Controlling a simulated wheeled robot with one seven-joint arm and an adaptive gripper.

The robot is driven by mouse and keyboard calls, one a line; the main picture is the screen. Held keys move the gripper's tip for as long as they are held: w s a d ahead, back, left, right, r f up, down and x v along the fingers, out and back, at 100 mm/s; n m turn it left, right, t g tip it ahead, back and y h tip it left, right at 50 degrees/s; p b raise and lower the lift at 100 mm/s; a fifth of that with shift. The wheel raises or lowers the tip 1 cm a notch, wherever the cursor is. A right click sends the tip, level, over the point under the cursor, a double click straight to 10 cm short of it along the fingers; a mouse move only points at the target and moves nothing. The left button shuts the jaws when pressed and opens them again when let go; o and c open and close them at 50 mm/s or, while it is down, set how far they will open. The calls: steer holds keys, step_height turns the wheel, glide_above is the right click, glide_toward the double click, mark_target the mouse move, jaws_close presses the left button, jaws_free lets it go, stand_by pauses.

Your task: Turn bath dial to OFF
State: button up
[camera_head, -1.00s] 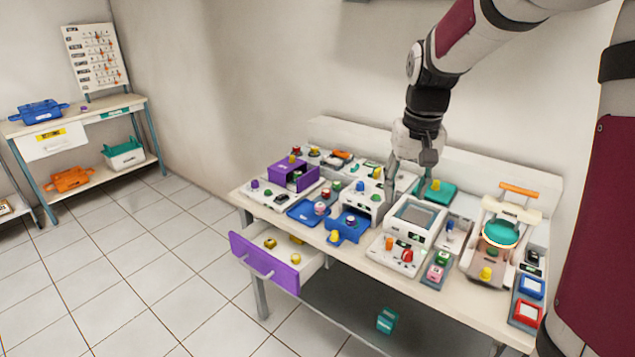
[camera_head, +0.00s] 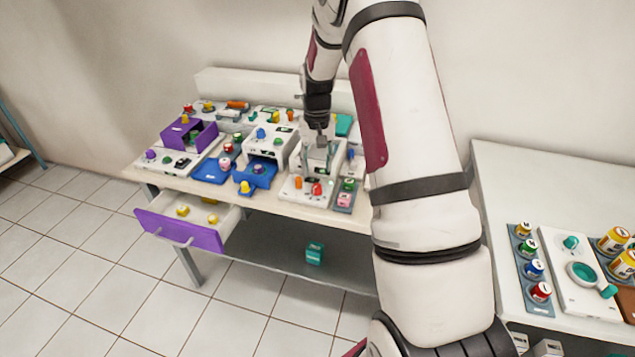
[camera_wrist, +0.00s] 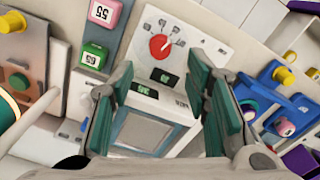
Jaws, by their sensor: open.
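The bath (camera_head: 322,163) is a white unit on the bench with a grey-topped basin and a sloped front panel. Its red dial (camera_head: 317,188) sits on that panel. In the wrist view the red dial (camera_wrist: 160,46) has a white pointer mark and small printed labels around it, too small to read. Small green-digit displays (camera_wrist: 163,76) lie beside it. My gripper (camera_head: 319,138) is over the bath's basin. In the wrist view my gripper (camera_wrist: 163,62) has its two teal-padded fingers spread wide and empty, with the dial beyond their tips, apart from them.
Pink and green blocks (camera_wrist: 104,12) stand beside the panel. A blue tray (camera_wrist: 295,115) with small parts lies on the other side. A purple drawer (camera_head: 180,231) is pulled out at the bench front. Another table (camera_head: 490,195) with jars stands at right.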

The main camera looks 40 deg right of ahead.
mark_target(317, 186)
step_height(317, 186, down, 7)
stand_by(0.3)
steer(key=shift+c, duration=0.5)
jaws_close()
